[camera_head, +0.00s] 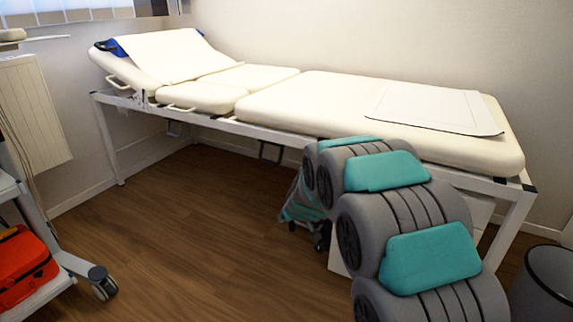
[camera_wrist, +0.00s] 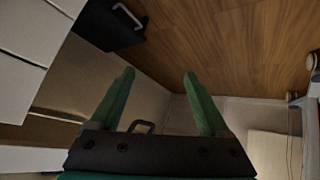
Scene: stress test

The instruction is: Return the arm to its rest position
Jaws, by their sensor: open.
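My gripper (camera_wrist: 158,75) shows in the wrist view with its two green fingers spread apart. Nothing is between the fingers, and the wall and wooden floor show beyond them. In the head view my grey arm with teal panels reaches from the lower right toward the padded couch (camera_head: 262,79). The arm's links overlap the couch's near edge in the picture; I cannot tell whether they touch it. My gripper is not clearly seen in the head view.
A white-framed trolley (camera_head: 40,232) with a red bag (camera_head: 22,266) stands at left. A dark bin (camera_head: 541,285) is at lower right. White drawers (camera_wrist: 30,35) are close at left in the wrist view. The wooden floor (camera_head: 190,230) is clear in the middle.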

